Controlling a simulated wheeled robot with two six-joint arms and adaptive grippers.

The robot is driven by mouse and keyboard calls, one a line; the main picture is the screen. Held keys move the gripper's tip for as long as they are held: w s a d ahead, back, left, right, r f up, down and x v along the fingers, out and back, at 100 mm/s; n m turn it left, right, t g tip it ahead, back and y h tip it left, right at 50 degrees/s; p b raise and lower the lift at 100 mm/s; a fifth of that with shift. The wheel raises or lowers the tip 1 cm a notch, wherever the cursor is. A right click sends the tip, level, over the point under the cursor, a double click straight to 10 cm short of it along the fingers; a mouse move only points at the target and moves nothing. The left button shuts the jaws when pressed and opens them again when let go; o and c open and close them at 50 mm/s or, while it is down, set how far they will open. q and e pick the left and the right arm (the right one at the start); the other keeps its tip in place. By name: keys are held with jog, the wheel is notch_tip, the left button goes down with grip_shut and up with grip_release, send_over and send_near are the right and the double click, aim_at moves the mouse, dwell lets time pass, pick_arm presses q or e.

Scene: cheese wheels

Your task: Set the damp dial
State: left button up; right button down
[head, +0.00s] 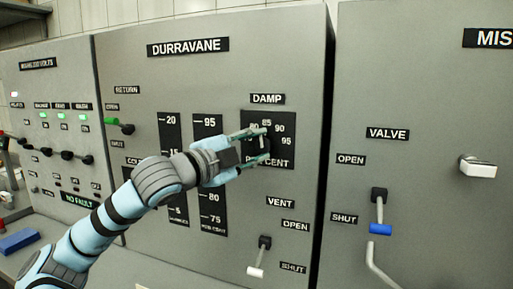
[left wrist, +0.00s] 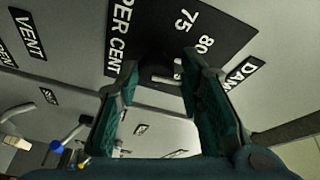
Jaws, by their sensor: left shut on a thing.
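The damp dial (head: 265,143) is a dark knob with a light pointer on a black scale plate under the DAMP label (head: 267,99). The scale shows 80, 85, 90, 95 and PERCENT. My left gripper (head: 264,146) reaches in from the left and is shut on the dial, one finger above and one below. In the left wrist view the dial knob (left wrist: 155,62) is dark and sits between the two green finger pads. The fingers partly hide the knob and scale, so the exact reading cannot be told. My right gripper is not in view.
The dial is on the grey DURRAVANE cabinet (head: 225,25). Below it is the vent lever (head: 262,255). Left of it are two vertical gauges (head: 209,125) and the green-tipped return lever (head: 122,126). Another cabinet at right has a blue-handled valve lever (head: 380,229) and a white handle (head: 478,167).

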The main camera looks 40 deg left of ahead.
pick_arm(q)
jog(key=shift+a+r, duration=0.2)
jog(key=shift+r, duration=0.15)
